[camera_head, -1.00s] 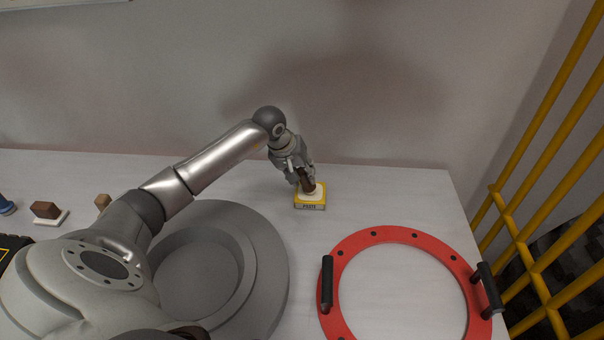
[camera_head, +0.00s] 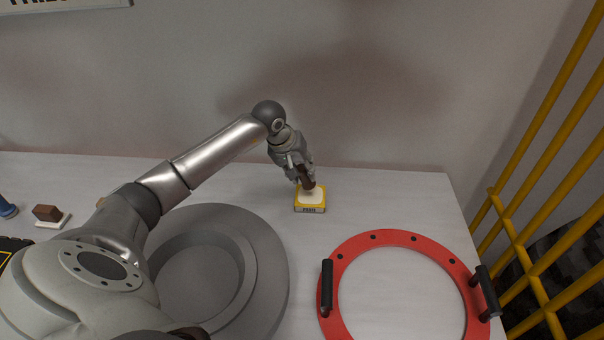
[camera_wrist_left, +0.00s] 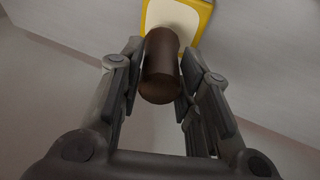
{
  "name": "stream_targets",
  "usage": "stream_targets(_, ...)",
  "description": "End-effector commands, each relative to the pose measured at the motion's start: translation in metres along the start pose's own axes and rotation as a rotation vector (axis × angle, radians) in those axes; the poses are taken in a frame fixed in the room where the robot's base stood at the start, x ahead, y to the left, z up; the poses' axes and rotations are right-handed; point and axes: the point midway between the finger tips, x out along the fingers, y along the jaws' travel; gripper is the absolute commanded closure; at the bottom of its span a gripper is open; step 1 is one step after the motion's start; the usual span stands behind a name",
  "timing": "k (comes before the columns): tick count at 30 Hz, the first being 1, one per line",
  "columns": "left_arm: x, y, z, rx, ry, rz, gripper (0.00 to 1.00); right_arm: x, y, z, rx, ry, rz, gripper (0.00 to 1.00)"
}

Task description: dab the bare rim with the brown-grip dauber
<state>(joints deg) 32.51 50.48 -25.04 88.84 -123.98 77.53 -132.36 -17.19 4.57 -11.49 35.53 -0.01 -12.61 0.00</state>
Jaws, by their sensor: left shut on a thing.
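My left gripper (camera_head: 301,174) is shut on the brown-grip dauber (camera_head: 307,184), holding it tilted over a small yellow paste box (camera_head: 311,210) with a cream top. The dauber's lower end is at the cream surface; I cannot tell whether it presses on it. In the left wrist view the brown grip (camera_wrist_left: 161,68) stands between the fingers, with the yellow box (camera_wrist_left: 205,10) behind it. A grey round part with a raised rim (camera_head: 262,262) lies left of centre, partly hidden by my arm. My right gripper is not in view.
A red ring (camera_head: 352,247) with black handles lies at the right, by a yellow barred frame (camera_head: 515,240). A brown block on a white base (camera_head: 47,213) and a blue object (camera_head: 6,208) sit at the left. The white table between the box and ring is clear.

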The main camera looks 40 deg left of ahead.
Motion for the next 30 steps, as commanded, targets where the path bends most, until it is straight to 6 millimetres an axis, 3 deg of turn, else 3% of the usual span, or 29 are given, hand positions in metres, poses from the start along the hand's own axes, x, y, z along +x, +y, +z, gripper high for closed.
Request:
stream_targets(14,-0.037,0.013,-0.012,0.000,0.003,0.002,0.93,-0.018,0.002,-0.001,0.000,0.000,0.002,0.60)
stream_targets(30,-0.039,0.013,-0.013,0.001,0.003,0.003,0.93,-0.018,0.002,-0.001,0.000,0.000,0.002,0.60)
